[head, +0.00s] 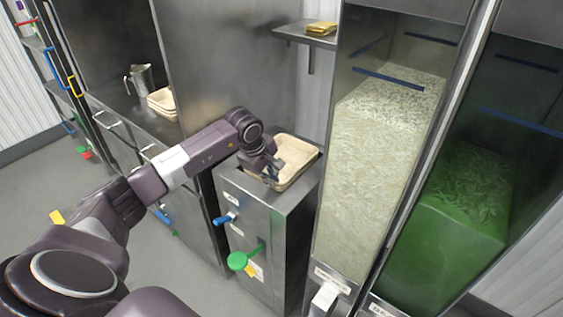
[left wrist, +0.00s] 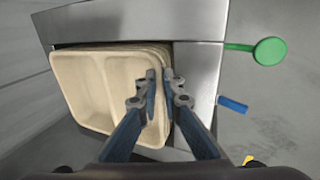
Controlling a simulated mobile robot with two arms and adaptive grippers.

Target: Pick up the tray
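A beige compartment tray (head: 296,158) is at the top of the steel dispenser, on the near side of the wall. In the left wrist view the tray (left wrist: 85,85) shows its compartments, with the edges of more stacked trays just behind it. My left gripper (head: 268,174) is at the tray's near left edge. In the left wrist view its fingertips (left wrist: 159,76) are close together with the tray's side wall between them, one finger inside and one outside. My right gripper is not in view.
The steel dispenser (head: 286,212) has a blue handle and a green knob (head: 237,261) on its front. Bins of rice (head: 375,170) and green leaves (head: 460,200) stand to the right. A metal pitcher (head: 142,79) and more trays (head: 162,102) are on the left counter.

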